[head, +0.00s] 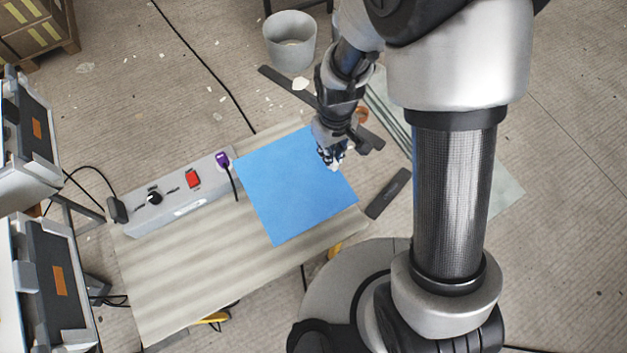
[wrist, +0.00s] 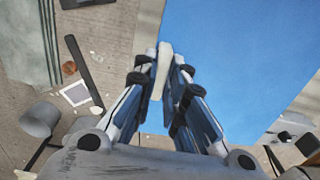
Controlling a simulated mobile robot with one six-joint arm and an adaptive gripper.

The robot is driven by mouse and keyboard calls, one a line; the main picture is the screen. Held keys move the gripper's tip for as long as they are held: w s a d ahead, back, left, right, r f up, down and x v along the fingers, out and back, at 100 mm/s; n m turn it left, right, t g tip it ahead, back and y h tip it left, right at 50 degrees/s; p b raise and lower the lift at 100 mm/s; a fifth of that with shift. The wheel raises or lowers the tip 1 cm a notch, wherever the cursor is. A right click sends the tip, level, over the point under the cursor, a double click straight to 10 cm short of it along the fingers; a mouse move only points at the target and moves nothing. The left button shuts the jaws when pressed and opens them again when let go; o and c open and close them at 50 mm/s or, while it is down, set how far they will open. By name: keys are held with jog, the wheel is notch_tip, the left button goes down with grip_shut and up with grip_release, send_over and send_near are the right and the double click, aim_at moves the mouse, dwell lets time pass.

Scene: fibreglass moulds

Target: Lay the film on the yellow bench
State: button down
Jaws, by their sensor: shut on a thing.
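The film is a flat, square blue sheet (head: 288,195); it also fills the upper right of the wrist view (wrist: 240,60). My gripper (head: 334,158) is at the film's right edge in the head view. In the wrist view its fingers (wrist: 162,75) are closed around a pale tab at the film's edge. The film appears over the right part of a bench (head: 185,265) with a pale striped top and yellow parts underneath. I cannot tell whether the film touches the bench top or hangs just above it.
A grey power box (head: 180,195) with a red switch and a purple plug stands along the bench's back edge. A grey bucket (head: 290,42), dark strips (head: 388,193) and pale sheets lie on the floor beyond. Equipment cases (head: 55,275) stand at left. The bench's left and front are bare.

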notch_tip(320, 180, down, 19)
jog(key=b, duration=0.5)
jog(key=shift+w+b, duration=0.1)
jog(key=shift+b, duration=0.3)
jog(key=shift+f, duration=0.25)
jog(key=c, duration=1.7)
grip_release()
jog(key=shift+r, duration=0.1)
jog(key=shift+o, duration=0.2)
notch_tip(320, 180, up, 12)
jog(key=p, duration=0.4)
jog(key=shift+r, duration=0.25)
